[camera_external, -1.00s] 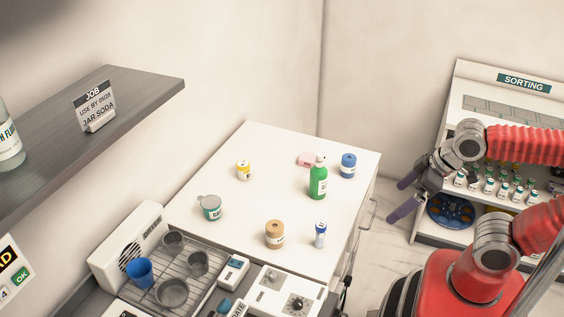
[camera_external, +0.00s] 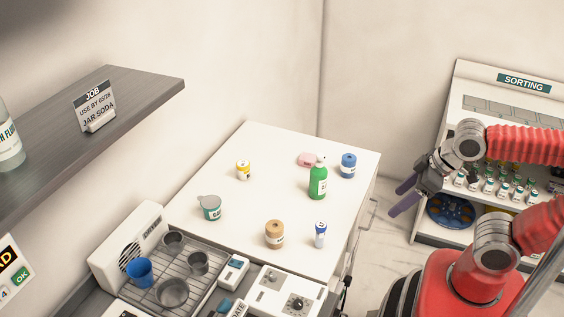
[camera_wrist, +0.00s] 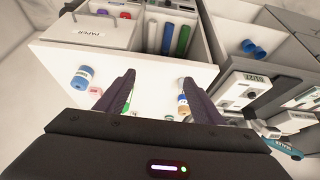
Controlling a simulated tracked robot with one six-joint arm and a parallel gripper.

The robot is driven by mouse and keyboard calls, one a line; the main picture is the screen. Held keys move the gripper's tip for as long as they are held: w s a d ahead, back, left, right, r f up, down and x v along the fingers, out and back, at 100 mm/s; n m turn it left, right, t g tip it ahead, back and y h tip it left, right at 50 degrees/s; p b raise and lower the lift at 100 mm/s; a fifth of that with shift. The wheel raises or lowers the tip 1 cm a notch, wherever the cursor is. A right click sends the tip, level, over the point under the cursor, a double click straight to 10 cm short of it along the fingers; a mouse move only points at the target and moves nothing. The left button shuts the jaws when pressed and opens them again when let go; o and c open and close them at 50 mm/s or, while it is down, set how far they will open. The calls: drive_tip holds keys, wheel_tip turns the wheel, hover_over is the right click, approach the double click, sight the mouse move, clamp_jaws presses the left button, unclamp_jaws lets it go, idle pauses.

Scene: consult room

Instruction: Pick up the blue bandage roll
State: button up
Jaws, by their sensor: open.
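The blue bandage roll (camera_external: 348,165) stands upright on the white table near its far right corner, behind and right of a green bottle (camera_external: 318,181). A blue roll that looks like it shows in the wrist view (camera_wrist: 82,77) at the left, outside my left finger. My gripper (camera_external: 400,198) is off the right side of the table, apart from the roll, with its fingers pointing toward the table. In the wrist view my gripper (camera_wrist: 159,78) is open, with nothing held between the fingers.
A pink block (camera_external: 307,159) lies beside the green bottle. A tan roll (camera_external: 275,234), a blue-and-white tube (camera_external: 320,235), a yellow roll (camera_external: 243,170) and a grey-lidded tin (camera_external: 209,207) stand on the table (camera_external: 270,190). A sorting shelf (camera_external: 470,101) stands at right.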

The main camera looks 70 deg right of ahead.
drive_tip(key=d, duration=0.1)
drive_tip(key=m+t+y, duration=0.5)
drive_tip(key=m+y, duration=0.4)
drive_tip(key=m, duration=1.8)
approach(352, 160)
drive_tip(key=shift+w+d+f, duration=0.45)
drive_tip(key=shift+w+f, duration=0.25)
drive_tip(key=shift+f, duration=0.15)
drive_tip(key=shift+a+r+m, duration=0.1)
drive_tip(key=shift+m, duration=0.3)
drive_tip(key=shift+f+x, duration=0.2)
drive_tip(key=shift+x, duration=4.1)
drive_tip(key=shift+s, duration=0.1)
